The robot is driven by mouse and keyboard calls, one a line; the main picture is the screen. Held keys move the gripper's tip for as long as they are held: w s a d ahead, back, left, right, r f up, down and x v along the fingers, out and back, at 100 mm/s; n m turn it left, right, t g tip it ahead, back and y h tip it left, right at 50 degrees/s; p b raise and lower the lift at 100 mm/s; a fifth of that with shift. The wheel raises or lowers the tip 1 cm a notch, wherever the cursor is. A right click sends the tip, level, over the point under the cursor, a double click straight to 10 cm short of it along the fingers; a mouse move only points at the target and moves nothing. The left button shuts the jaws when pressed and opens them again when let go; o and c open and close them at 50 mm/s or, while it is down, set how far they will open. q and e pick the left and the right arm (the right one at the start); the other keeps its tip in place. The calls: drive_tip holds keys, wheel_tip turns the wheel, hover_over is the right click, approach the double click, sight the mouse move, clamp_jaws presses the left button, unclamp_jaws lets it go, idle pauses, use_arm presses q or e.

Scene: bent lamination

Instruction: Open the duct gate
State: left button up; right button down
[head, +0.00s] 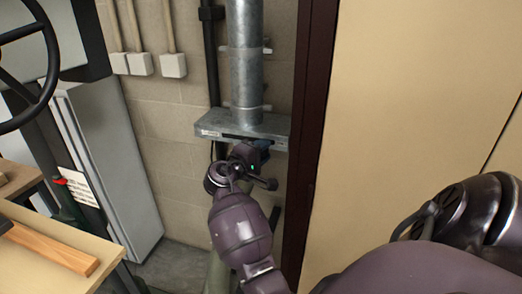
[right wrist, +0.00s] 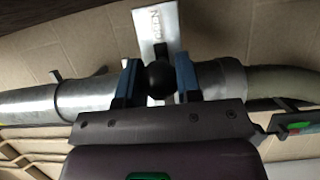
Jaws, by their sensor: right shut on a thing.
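The duct gate (head: 215,122) is a flat grey metal housing across a vertical galvanised duct (head: 245,65) in the head view. In the right wrist view a metal gate plate (right wrist: 158,24) carries the lettering "OPEN". A round black knob (right wrist: 157,77) sits in front of this plate. My right gripper (head: 257,146) is at the front of the housing, with its blue fingers on either side of the knob, shut on it. The gripper and wrist hide the knob in the head view. My left gripper is not in view.
A dark red door frame (head: 312,120) and beige panel (head: 410,100) stand close on the right. A grey cabinet (head: 110,160) stands left. A workbench (head: 60,235) with a wooden-handled tool (head: 50,248) is at lower left. A black handwheel (head: 45,70) is at upper left.

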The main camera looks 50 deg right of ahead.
drive_tip(key=shift+s+d, duration=0.2)
drive_tip(key=shift+s, duration=0.1)
drive_tip(key=shift+w+a, duration=0.1)
drive_tip(key=shift+w, duration=0.05)
drive_tip(key=c, duration=0.8)
unclamp_jaws()
